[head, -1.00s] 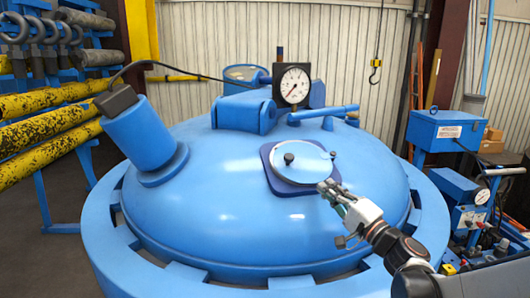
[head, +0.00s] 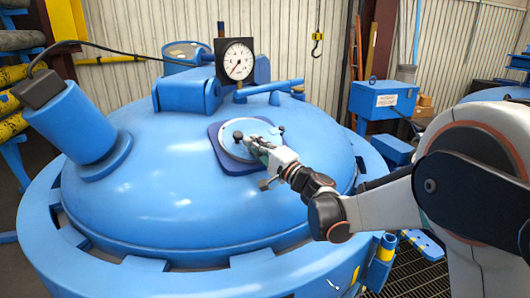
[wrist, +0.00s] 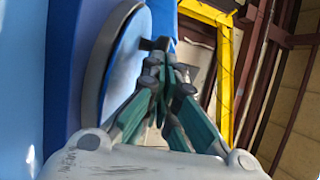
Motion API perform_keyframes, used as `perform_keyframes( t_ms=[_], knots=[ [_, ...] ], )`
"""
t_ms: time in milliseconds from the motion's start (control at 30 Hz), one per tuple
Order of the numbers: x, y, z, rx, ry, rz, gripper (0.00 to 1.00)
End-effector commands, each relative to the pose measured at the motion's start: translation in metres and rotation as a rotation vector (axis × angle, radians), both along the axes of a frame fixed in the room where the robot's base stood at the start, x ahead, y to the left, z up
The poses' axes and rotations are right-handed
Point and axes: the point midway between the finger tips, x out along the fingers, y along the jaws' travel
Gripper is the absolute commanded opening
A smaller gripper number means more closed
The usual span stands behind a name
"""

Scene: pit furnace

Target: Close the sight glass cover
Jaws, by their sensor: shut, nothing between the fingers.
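The sight glass cover appears to be the pale round disc (head: 229,146) on a dark blue square plate (head: 214,133) on the furnace's domed blue lid (head: 170,185). It seems to lie flat over the plate. A small dark knob (head: 238,135) stands on the disc, and a second (head: 282,128) at its right edge. My gripper (head: 252,141) is shut and empty, its tips in front of the disc's face and hiding part of it. A dark knob (wrist: 154,44) is just beyond the fingertips; contact is unclear.
A pressure gauge (head: 237,60) and a blue hinge block (head: 188,95) stand behind the plate. A blue bar (head: 273,88) lies along the lid behind it. A blue cylinder (head: 72,127) rises at left. A blue box (head: 383,99) stands at right.

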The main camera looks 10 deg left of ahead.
Motion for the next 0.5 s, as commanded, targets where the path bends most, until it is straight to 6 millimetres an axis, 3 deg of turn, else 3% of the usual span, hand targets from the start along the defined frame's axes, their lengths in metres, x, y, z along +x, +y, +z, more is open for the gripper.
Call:
perform_keyframes(
  t_ms=[200, 500],
  knots=[
    [0.0079, 0.0118, 0.0029, 0.000, 0.000, 0.000, 0.00],
    [0.0085, 0.0125, 0.0032, 0.000, 0.000, 0.000, 0.00]
  ],
)
